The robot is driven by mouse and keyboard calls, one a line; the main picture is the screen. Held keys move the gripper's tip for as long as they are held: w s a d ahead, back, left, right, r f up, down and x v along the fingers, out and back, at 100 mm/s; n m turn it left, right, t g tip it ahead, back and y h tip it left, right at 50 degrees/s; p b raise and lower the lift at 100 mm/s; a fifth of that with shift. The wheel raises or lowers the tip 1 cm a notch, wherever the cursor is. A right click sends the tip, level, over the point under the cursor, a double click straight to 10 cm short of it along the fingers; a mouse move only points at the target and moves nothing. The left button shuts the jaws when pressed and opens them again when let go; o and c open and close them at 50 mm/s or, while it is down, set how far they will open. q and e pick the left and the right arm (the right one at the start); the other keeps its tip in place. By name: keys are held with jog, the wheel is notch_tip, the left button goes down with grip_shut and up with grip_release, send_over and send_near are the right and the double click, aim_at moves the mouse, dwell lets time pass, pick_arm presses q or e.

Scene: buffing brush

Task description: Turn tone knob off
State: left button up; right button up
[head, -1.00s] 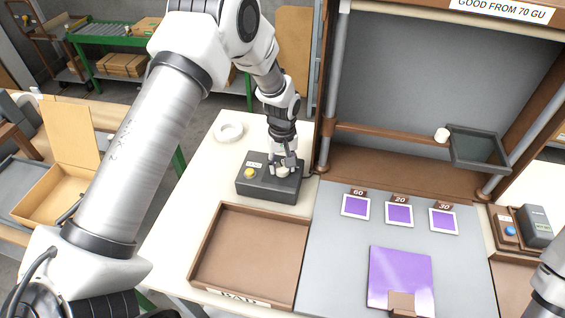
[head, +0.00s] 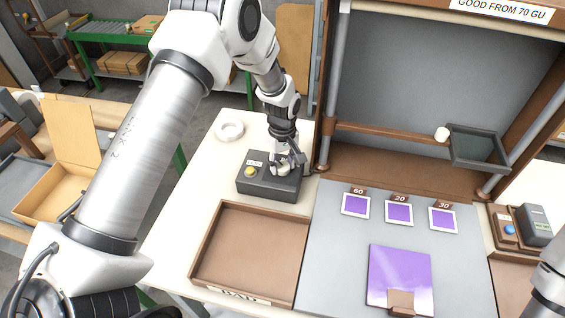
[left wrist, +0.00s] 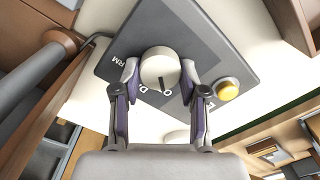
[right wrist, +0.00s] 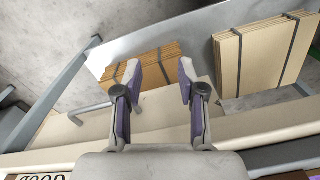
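The tone knob is a round off-white knob (left wrist: 160,68) with a dark pointer mark, on a dark control box (head: 262,188). In the left wrist view the pointer faces the near edge, at lettering I can only partly read. My left gripper (left wrist: 159,75) is over the box with one finger on each side of the knob. My right gripper (right wrist: 160,75) is open and empty, away from the box.
A yellow button (left wrist: 228,89) sits on the same box beside the knob. A white ring (head: 229,131) lies behind the box, and a brown tray (head: 244,279) lies in front. A purple panel (head: 399,275) lies on the grey mat. A brown frame post stands right of the box.

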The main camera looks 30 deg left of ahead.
aim_at(282, 164)
pick_arm(q)
jog(key=o, duration=0.4)
jog(key=shift+s+f, duration=0.1)
jog(key=shift+f, duration=0.05)
notch_tip(282, 164, up, 12)
dwell(0.4)
